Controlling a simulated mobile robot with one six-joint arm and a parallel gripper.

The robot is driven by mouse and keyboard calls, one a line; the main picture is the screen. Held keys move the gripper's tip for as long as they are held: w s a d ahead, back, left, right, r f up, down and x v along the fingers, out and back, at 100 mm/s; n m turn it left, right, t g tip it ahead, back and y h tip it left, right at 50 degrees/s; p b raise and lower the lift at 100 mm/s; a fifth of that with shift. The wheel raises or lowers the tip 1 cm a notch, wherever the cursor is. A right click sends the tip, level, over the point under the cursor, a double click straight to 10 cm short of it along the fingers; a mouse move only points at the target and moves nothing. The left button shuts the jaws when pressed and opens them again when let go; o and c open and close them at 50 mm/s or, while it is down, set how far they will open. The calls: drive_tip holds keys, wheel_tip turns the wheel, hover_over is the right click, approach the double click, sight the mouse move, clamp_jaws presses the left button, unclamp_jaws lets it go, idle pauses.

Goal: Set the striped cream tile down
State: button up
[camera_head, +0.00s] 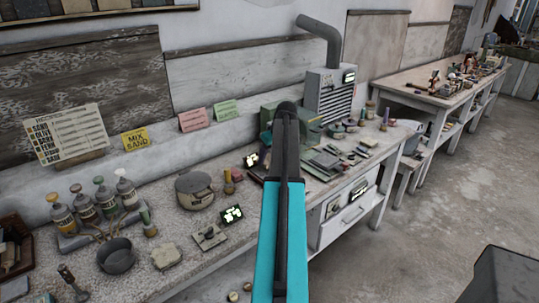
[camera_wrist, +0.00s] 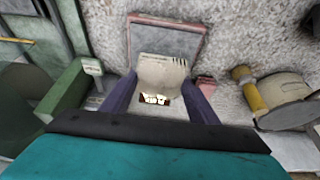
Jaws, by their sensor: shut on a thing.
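The striped cream tile (camera_wrist: 160,70) shows in the wrist view, with short dark stripes along its far edge. My gripper (camera_wrist: 160,84) is shut on it, with one dark purple finger at each side. The tile overlaps the near part of a shallow grey square tray with a reddish-brown rim (camera_wrist: 168,20). I cannot tell whether the tile touches the tray or hangs above it. In the head view my teal and black arm reaches over the workbench and hides the gripper and the tile.
A green machine (camera_wrist: 67,105) stands close on the left in the wrist view. A small pink block (camera_wrist: 205,82) and a yellow-handled roller-like thing (camera_wrist: 252,95) are on the right. In the head view, a round lidded pot (camera_head: 194,190) and lit display (camera_head: 232,214) stand left of my arm.

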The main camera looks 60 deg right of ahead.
drive_tip(key=shift+f+b, duration=0.35)
drive_tip(key=shift+f, duration=0.85)
drive_tip(key=shift+f, duration=0.7)
idle(1.7)
drive_tip(key=o, duration=1.3)
drive_tip(key=shift+r, duration=0.15)
drive_tip(key=shift+r+p, duration=1.05)
drive_tip(key=shift+r, duration=0.8)
